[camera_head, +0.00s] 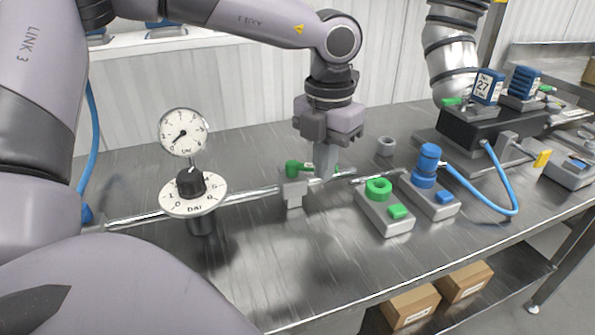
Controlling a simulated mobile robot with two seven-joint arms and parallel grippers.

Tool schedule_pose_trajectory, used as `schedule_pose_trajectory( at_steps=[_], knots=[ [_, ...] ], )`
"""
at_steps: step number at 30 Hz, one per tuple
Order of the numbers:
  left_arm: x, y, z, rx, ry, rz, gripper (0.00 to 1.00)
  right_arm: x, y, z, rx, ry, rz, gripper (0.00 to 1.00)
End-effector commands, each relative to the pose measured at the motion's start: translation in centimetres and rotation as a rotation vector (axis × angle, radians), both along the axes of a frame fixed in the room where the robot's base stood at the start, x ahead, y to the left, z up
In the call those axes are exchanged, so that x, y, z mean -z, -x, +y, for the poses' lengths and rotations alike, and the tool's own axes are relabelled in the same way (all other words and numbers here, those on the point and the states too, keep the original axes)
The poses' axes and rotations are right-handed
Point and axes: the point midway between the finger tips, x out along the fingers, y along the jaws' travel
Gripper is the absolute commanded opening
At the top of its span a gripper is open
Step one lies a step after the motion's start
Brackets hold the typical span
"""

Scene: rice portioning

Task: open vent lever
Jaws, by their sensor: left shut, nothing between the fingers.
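A green lever (299,168), which looks like the vent lever, sits on a grey valve block (293,192) on the metal pipe. It lies roughly along the pipe, and its right part is partly hidden by my gripper. My left gripper (326,176) points down with its fingers shut and empty, just right of the lever at the pipe. I cannot tell whether the fingers touch the lever. A round gauge (183,132) and a black knob (190,183) on a white bar dial (193,196) stand to the left on the same pipe. My right gripper is not in view.
Cardboard boxes (411,306) lie on the lower shelf. The steel table front (300,285) is clear.

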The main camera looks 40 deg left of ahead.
Motion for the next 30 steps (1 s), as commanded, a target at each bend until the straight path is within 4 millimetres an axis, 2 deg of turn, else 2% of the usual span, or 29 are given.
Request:
schedule_pose_trajectory(
  at_steps=[4,16,25,30],
  knots=[
    [0.0,-1.0,0.2,-0.001,0.0,-0.003,0.0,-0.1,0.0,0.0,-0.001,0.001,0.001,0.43],
    [0.0,-1.3,0.3,0.0,0.0,-0.002,0.0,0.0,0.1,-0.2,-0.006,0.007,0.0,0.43],
    [-0.1,-2.9,1.3,-0.001,-0.001,-0.003,0.0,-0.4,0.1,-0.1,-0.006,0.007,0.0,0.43],
    [-0.5,-2.7,1.1,0.0,0.0,-0.003,0.0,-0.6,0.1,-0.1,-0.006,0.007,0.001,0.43]
  ],
)
